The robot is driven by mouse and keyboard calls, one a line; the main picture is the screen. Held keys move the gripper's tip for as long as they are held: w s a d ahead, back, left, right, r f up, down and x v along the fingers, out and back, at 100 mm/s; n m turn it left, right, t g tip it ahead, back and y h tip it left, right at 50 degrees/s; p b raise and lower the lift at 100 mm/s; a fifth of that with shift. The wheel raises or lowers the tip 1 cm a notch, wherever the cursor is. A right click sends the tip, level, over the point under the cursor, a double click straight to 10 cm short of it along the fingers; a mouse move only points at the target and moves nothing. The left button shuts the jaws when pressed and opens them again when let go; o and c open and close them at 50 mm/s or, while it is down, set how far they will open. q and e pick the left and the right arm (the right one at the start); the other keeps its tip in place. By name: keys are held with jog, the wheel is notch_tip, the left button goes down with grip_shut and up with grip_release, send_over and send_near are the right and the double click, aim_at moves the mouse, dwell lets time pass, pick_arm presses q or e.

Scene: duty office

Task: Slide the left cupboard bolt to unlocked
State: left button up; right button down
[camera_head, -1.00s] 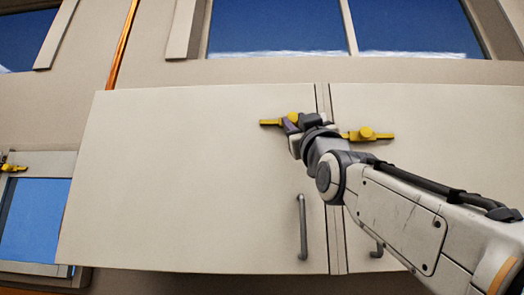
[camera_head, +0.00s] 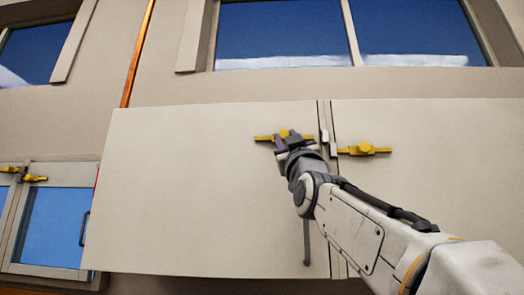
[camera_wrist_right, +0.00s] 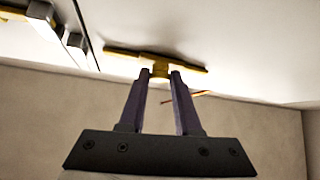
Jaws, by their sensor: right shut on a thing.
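The left cupboard bolt (camera_head: 265,138) is a yellow bar with a round knob near the upper right corner of the left cupboard door (camera_head: 190,200). My right gripper (camera_head: 288,140) is at the knob, its arm reaching in from the lower right. In the right wrist view, the bolt (camera_wrist_right: 125,54) lies across the door and the two dark fingers (camera_wrist_right: 160,76) are shut on its knob. The bolt's near end is apart from a metal keeper (camera_wrist_right: 45,20) across the door seam; the keeper also shows in the head view (camera_head: 325,136). My left gripper is not in view.
A second yellow bolt (camera_head: 364,150) sits on the right cupboard door (camera_head: 440,140). A grey handle (camera_head: 307,243) hangs low on the left door, partly behind my arm. Another glazed cabinet (camera_head: 55,225) with yellow bolts is at the far left. Windows (camera_head: 280,30) are above.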

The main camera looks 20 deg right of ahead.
jog(key=shift+w+a+y, duration=0.15)
jog(key=shift+a+y, duration=0.15)
jog(key=shift+a, duration=0.05)
jog(key=c, duration=0.6)
grip_release()
jog(key=shift+a, duration=0.2)
jog(key=shift+f, duration=0.1)
jog(key=d+b+v, duration=0.1)
jog(key=b+v, duration=0.6)
jog(key=v, duration=0.3)
jog(key=shift+a+b, duration=0.35)
jog(key=shift+a, duration=0.1)
jog(key=shift+f, duration=0.1)
